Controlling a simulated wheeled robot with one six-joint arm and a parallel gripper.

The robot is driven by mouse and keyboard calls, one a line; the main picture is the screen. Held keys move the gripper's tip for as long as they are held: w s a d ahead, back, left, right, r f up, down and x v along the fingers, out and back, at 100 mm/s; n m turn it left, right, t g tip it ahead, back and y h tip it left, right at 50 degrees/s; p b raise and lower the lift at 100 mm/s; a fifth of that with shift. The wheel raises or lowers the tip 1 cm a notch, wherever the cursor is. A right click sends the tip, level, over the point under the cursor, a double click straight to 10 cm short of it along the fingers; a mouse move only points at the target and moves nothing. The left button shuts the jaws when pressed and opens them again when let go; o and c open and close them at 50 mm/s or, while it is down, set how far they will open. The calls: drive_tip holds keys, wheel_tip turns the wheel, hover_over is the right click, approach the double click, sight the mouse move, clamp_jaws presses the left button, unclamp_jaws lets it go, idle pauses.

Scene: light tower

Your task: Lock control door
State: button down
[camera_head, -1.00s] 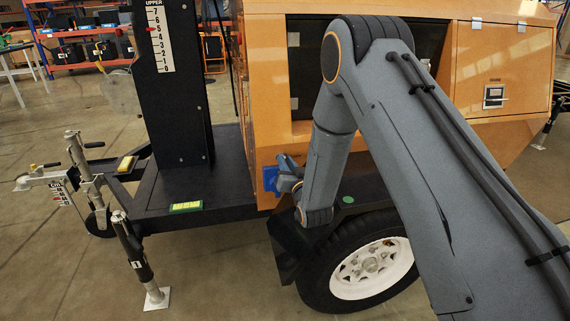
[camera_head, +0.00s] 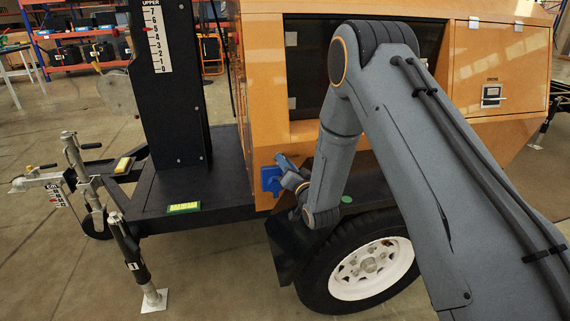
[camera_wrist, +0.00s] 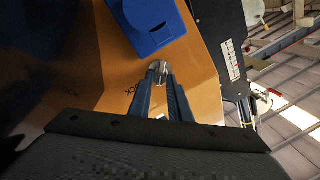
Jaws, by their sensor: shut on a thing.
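My gripper (camera_wrist: 158,82) is shut on a small silver metal piece (camera_wrist: 158,66) in front of the orange panel (camera_wrist: 105,75) in the wrist view. It looks like a lock or knob; I cannot tell its turn position. Dark lettering beside it, partly hidden by a finger, ends in "CK". In the head view my gripper (camera_head: 283,162) is low at the orange body's front corner, with its tips small and unclear. I cannot tell which panel is the control door. An orange panel with a silver latch (camera_head: 491,96) is on the right side of the body.
A blue box (camera_head: 270,180) is on the orange body close to my gripper; it also shows in the wrist view (camera_wrist: 148,24). The black mast (camera_head: 175,110) stands to the left. A wheel (camera_head: 370,268) and fender lie below my arm.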

drive_tip(key=c, duration=1.9)
unclamp_jaws()
drive_tip(key=shift+o, duration=0.2)
drive_tip(key=s+d+r+n+g+h+p, duration=0.1)
drive_tip(key=s+d+r+g+h+p, duration=0.1)
drive_tip(key=s+d, duration=0.4)
drive_tip(key=s+d+r+n+g+h+p, duration=0.1)
drive_tip(key=s+d+r+g+p, duration=0.3)
drive_tip(key=s, duration=1)
drive_tip(key=s+d+r+n+g+h+p, duration=0.1)
drive_tip(key=s+d+r+g+h+p, duration=0.2)
drive_tip(key=s+d+g, duration=0.3)
drive_tip(key=s+d+h, duration=0.1)
drive_tip(key=s+d, duration=0.1)
drive_tip(key=s, duration=0.1)
drive_tip(key=shift+s+d+r, duration=0.3)
drive_tip(key=shift+s+r, duration=0.1)
